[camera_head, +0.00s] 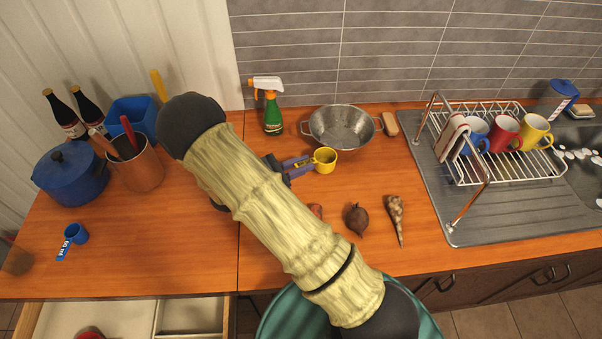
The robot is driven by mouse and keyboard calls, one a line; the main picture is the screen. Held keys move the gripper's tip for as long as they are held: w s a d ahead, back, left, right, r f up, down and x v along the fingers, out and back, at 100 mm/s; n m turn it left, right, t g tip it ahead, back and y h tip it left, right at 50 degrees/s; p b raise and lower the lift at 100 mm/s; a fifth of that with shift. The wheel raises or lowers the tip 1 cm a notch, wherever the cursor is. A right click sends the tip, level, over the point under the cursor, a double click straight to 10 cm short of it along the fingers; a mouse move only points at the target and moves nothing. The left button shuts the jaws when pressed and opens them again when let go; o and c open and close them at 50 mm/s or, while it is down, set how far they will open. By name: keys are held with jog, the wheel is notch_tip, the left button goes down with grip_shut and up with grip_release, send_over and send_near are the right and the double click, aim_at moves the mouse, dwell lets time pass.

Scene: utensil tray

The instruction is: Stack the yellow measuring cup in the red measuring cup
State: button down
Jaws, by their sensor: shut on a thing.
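The yellow measuring cup (325,160) is upright just in front of the metal colander. My gripper (302,166) is shut on it from the left, at its handle side; the handle is mostly hidden by the fingers. I cannot tell whether the cup touches the counter. A red thing (90,333) shows in the open drawer at the bottom left, cut off by the picture edge; it may be the red measuring cup, but too little shows to be sure.
A blue measuring cup (76,233) lies on the left counter. A blue pot (70,174), utensil crock (136,166) and bottles stand behind it. A spray bottle (271,112), colander (342,128), vegetables and dish rack (490,140) surround the right side. The open drawer (190,318) is at front left.

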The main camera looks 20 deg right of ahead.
jog(key=shift+f, duration=1.9)
jog(key=shift+f, duration=0.15)
jog(key=c, duration=1.4)
grip_release()
jog(key=shift+o, duration=0.2)
jog(key=shift+a, duration=0.25)
jog(key=a, duration=0.3)
jog(key=s+a, duration=0.1)
jog(key=a, duration=0.3)
jog(key=s+a, duration=0.1)
jog(key=a, duration=0.3)
jog(key=shift+s+a, duration=0.15)
jog(key=shift+a, duration=0.05)
